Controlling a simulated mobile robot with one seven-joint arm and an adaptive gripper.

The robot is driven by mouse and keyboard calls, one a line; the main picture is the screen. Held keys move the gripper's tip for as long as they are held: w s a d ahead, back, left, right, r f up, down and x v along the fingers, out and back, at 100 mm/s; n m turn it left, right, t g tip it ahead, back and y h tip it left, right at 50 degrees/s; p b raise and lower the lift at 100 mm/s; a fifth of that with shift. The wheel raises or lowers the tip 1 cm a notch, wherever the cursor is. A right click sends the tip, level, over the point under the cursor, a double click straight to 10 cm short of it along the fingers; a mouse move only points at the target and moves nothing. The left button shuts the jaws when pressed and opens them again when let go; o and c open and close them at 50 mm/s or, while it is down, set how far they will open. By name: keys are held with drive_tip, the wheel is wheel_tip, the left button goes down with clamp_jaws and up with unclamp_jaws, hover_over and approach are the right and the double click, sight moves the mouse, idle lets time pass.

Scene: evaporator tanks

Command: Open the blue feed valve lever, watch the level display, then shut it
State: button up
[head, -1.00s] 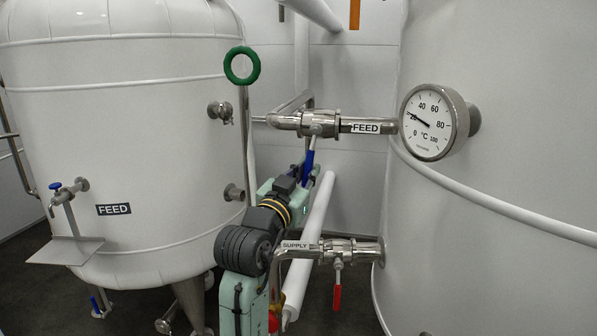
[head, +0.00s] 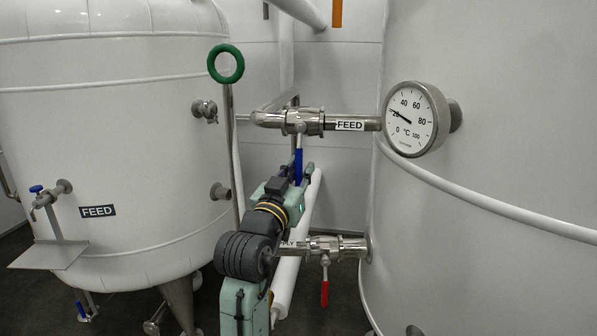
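The blue feed valve lever (head: 298,162) hangs nearly straight down from the steel valve on the pipe labelled FEED (head: 349,125), across the pipe's line. My gripper (head: 305,176) is at the lever's lower end, seen from behind my arm. My wrist hides part of it, so I cannot tell if its fingers touch the lever or are closed. A round dial (head: 415,119) marked 0 to 100 °C sits on the right tank, its needle near 20. I do not see a level display.
A red lever (head: 324,290) hangs from the lower supply pipe, close right of my arm. A green ring handle (head: 226,63) stands on a post at left. The left tank (head: 120,150) and right tank (head: 490,220) leave a narrow gap, with a white pipe (head: 284,290) behind my arm.

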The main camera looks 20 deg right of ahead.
drive_tip(key=shift+o, duration=1.4)
drive_tip(key=shift+a, duration=0.1)
drive_tip(key=v, duration=1.2)
